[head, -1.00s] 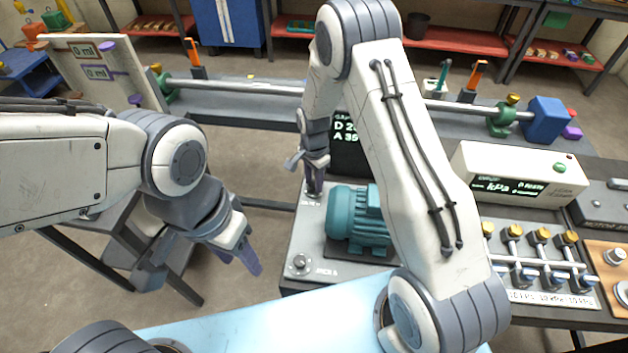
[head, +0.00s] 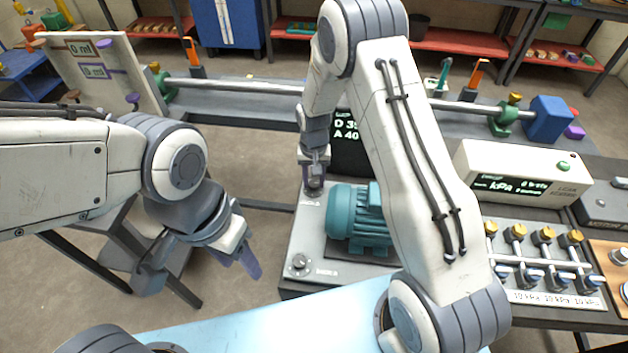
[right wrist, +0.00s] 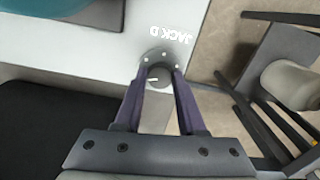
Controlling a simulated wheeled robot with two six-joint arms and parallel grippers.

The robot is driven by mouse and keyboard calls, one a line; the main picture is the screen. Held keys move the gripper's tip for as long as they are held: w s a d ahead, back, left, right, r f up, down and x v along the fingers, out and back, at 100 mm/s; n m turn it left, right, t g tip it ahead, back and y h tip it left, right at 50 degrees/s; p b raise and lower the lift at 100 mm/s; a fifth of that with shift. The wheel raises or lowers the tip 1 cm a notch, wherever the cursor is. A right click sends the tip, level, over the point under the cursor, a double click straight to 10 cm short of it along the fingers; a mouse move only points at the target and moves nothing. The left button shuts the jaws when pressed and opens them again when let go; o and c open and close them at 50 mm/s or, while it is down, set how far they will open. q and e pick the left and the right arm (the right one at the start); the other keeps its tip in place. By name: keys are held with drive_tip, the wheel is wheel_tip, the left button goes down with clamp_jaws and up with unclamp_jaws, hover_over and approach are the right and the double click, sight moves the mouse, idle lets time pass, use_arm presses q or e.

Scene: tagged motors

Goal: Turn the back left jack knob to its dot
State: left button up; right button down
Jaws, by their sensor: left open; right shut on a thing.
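The back left jack knob (right wrist: 160,74) sits on a round plate with a few pale dots, beside the "JACK D" label in the right wrist view. A pale mark shows on the knob's near side. My right gripper (right wrist: 161,82) has its purple fingers shut on the knob from above. In the head view my right gripper (head: 314,180) stands at the back left corner of the grey base plate (head: 305,225) and mostly hides the knob. My left gripper (head: 205,270) is open and empty, in the air left of the plate.
A teal motor (head: 358,218) stands on the plate, right of my right gripper. Another jack knob (head: 299,262) is at the front left corner. A dark display (head: 347,130) behind is partly hidden by my right arm.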

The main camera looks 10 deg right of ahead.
sight(314, 184)
drive_tip(key=shift+n, duration=1)
drive_tip(key=c, duration=0.5)
unclamp_jaws()
wheel_tip(314, 184, up, 11)
drive_tip(key=b, duration=0.2)
drive_tip(key=shift+f, duration=0.2)
